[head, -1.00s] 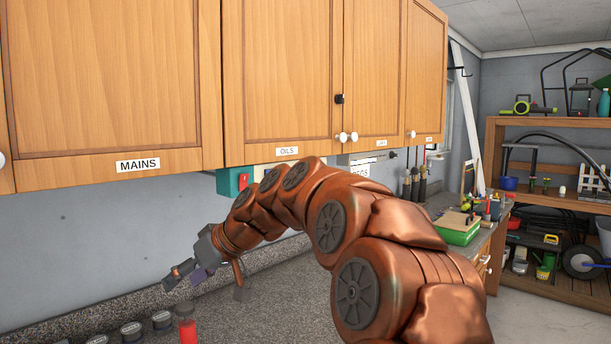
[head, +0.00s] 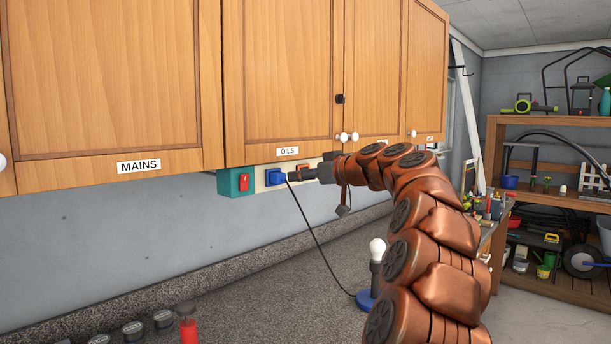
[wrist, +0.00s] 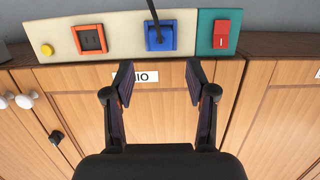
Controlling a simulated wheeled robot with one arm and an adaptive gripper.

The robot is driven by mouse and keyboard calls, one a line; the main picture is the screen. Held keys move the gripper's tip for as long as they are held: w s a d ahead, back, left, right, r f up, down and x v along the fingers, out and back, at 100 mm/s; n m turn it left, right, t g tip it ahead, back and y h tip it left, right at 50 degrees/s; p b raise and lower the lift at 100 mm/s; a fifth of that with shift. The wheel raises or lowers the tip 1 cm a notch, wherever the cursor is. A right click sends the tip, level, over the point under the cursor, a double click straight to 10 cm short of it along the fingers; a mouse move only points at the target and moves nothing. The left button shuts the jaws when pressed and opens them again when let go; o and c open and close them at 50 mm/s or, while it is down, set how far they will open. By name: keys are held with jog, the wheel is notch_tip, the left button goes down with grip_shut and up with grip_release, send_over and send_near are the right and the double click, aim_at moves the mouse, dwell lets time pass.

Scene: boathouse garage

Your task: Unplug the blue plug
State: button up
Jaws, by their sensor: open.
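The blue plug (head: 276,178) sits in a blue-framed socket on a cream panel on the wall below the cabinets. Its black cord (head: 317,233) runs down to a lamp with a blue base on the worktop. In the wrist view the blue plug (wrist: 160,37) is at the top, with the cord rising from it. My gripper (wrist: 161,70) is open and empty, its two fingers spread just short of the plug and not touching it. In the head view my gripper (head: 289,176) is right of the plug, close to the panel.
A teal box with a red switch (head: 244,183) adjoins the panel on the left. An orange socket (wrist: 91,39) and a yellow button (wrist: 47,50) share the panel. Wooden cabinets (head: 285,75) hang close above. The blue-based lamp (head: 368,298) and a red bottle (head: 187,325) stand on the worktop.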

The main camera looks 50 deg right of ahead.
aim_at(282, 177)
jog(key=shift+w+f+p, duration=0.15)
jog(key=shift+w+p, duration=0.4)
jog(key=shift+w, duration=0.55)
jog(key=shift+w+f+p, duration=0.15)
jog(key=shift+w+p, duration=0.35)
jog(key=shift+w, duration=0.55)
jog(key=shift+w+f+b, duration=0.4)
jog(key=shift+w, duration=0.35)
jog(key=shift+w+f+b, duration=0.15)
jog(key=shift+w+b, duration=0.15)
jog(key=shift+w, duration=0.9)
grip_shut()
jog(key=s+b, duration=0.3)
jog(key=s, duration=0.3)
jog(key=shift+s, duration=0.1)
